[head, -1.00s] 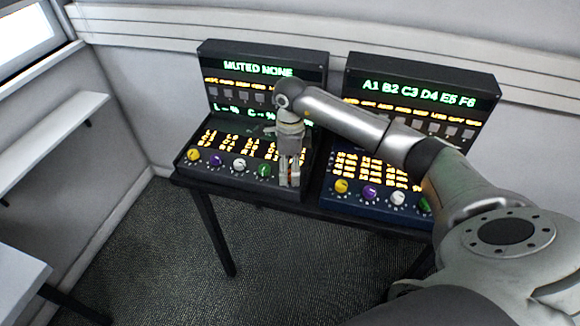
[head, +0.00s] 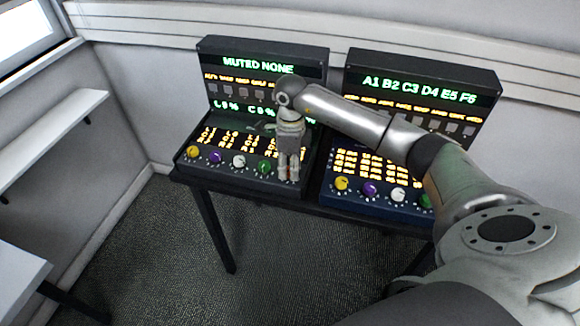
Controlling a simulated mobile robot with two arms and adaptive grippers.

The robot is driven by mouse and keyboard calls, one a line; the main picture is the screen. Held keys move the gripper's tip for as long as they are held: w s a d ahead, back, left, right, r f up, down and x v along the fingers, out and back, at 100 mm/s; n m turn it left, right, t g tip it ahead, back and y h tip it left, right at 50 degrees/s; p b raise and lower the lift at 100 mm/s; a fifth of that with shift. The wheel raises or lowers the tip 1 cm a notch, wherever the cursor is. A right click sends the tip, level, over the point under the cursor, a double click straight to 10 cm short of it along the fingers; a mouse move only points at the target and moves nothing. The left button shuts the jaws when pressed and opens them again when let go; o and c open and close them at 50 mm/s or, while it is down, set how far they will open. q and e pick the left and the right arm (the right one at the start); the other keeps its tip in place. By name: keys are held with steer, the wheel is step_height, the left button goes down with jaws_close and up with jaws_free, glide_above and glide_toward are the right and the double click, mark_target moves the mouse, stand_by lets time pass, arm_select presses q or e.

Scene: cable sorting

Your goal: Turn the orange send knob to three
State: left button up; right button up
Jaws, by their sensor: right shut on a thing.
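My right gripper (head: 288,178) points down at the right end of the knob row on the left console (head: 182,168). It is shut on the orange knob, which its fingers almost wholly hide. I cannot read the knob's setting. Yellow (head: 193,152), purple (head: 215,157), white (head: 238,161) and green (head: 264,167) knobs sit left of the gripper in the same row. The console's upper display (head: 258,66) reads "MUTED NONE". A lower line shows "L 0 %" and "C 0 %", partly covered by my arm. My left gripper is not in view.
A second, blue-based console (head: 330,201) stands to the right, with yellow (head: 342,184), purple (head: 369,189) and white (head: 398,195) knobs. My right arm crosses in front of it. A wall shelf (head: 50,135) is at the left. Open floor lies in front.

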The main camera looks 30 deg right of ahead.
steer(key=shift+m, duration=0.8)
steer(key=o, duration=1.1)
steer(key=shift+c, duration=0.2)
step_height(320, 180, up, 12)
steer(key=shift+w+d, duration=0.2)
steer(key=shift+d, duration=0.1)
steer(key=shift+a, duration=0.1)
